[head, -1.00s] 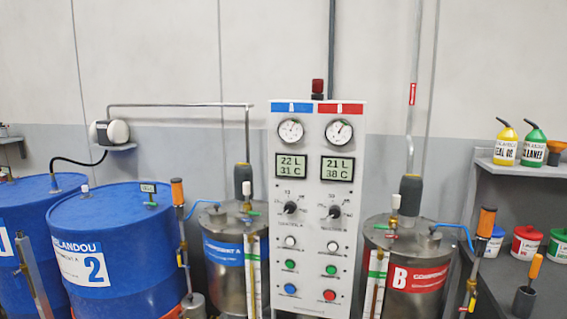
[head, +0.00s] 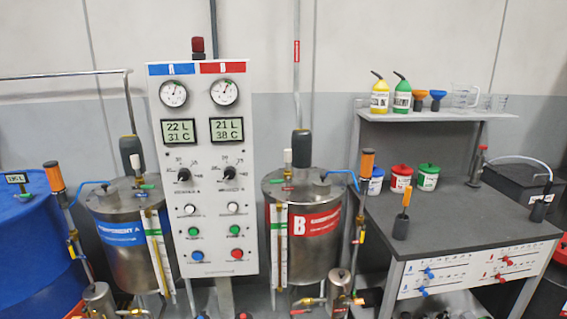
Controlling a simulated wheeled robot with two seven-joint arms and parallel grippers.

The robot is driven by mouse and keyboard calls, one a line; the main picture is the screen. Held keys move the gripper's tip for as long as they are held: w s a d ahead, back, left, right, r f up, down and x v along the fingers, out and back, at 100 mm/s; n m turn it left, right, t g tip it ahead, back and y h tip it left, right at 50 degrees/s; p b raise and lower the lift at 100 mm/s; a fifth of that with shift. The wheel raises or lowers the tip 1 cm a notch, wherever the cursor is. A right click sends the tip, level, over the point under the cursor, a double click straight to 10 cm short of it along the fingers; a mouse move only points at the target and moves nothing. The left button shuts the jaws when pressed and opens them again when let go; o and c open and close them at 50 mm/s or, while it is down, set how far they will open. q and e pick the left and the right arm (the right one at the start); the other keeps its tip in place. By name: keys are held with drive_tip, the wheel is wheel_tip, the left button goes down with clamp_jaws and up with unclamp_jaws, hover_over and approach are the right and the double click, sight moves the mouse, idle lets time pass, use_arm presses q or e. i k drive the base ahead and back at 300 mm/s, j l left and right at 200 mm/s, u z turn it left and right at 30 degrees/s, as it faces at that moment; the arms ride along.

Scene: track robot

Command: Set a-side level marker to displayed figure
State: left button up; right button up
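The A display (head: 180,131) on the white control panel (head: 203,262) reads 22 L and 31 C. The steel A tank (head: 118,258) with a blue label stands left of the panel. An upright white level scale (head: 157,262) with a thin tube runs down its right front, beside the panel. A small green band (head: 153,233) crosses the upper part of that scale; its exact reading is too small to tell. Neither of my grippers is in view.
The B display (head: 227,129) reads 21 L and 38 C. The steel B tank (head: 325,257) has its own scale (head: 277,250). A blue drum (head: 30,250) stands at left. A dark workbench (head: 450,215) with bottles, tubs and tools fills the right. Pipes and pumps crowd the floor in front.

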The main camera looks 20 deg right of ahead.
sight(431, 275)
drive_tip(key=z, duration=2.1)
